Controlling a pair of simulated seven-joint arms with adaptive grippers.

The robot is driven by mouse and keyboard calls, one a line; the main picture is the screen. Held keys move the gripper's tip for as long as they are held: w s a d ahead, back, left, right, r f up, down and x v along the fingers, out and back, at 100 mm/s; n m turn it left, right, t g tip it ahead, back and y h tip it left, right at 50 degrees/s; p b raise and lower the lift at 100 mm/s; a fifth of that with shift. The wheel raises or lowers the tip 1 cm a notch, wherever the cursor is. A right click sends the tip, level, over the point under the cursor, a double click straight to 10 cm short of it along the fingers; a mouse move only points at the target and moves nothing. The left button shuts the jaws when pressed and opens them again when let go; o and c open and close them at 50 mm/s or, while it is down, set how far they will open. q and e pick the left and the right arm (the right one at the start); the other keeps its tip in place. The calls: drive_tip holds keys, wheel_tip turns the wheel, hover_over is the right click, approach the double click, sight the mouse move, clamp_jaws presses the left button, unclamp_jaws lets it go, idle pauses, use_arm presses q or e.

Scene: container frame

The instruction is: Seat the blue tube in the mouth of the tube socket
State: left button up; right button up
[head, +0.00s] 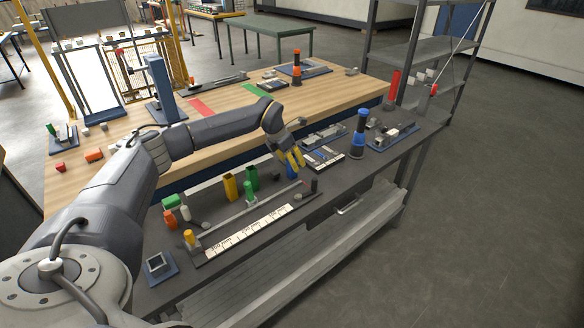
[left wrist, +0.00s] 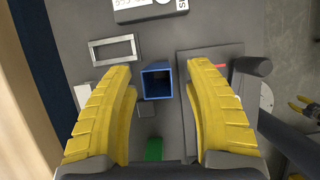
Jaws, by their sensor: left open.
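The blue tube (head: 291,172) stands on the dark front bench just below my left gripper (head: 292,158). In the left wrist view the blue tube (left wrist: 157,82) shows its open square end, between the yellow fingers of my left gripper (left wrist: 160,85). The fingers are spread, with a gap on either side of the tube. A hollow grey square holder on a blue plate (head: 160,264) at the bench's near left looks like the tube socket; its mouth is empty. Small yellow tips at the right edge of the left wrist view may be my right gripper (left wrist: 303,104), mostly cut off.
A yellow tube (head: 230,187) and a green tube (head: 252,178) stand left of the gripper. A long rail (head: 250,208) and a marked white strip (head: 248,229) lie in front of them. A blue-and-black tower (head: 358,135) stands to the right.

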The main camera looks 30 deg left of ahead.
sight(291, 175)
use_arm(q)
drive_tip(key=shift+x, duration=2.25)
drive_tip(key=shift+a, duration=0.1)
drive_tip(key=shift+c, duration=0.4)
clamp_jaws()
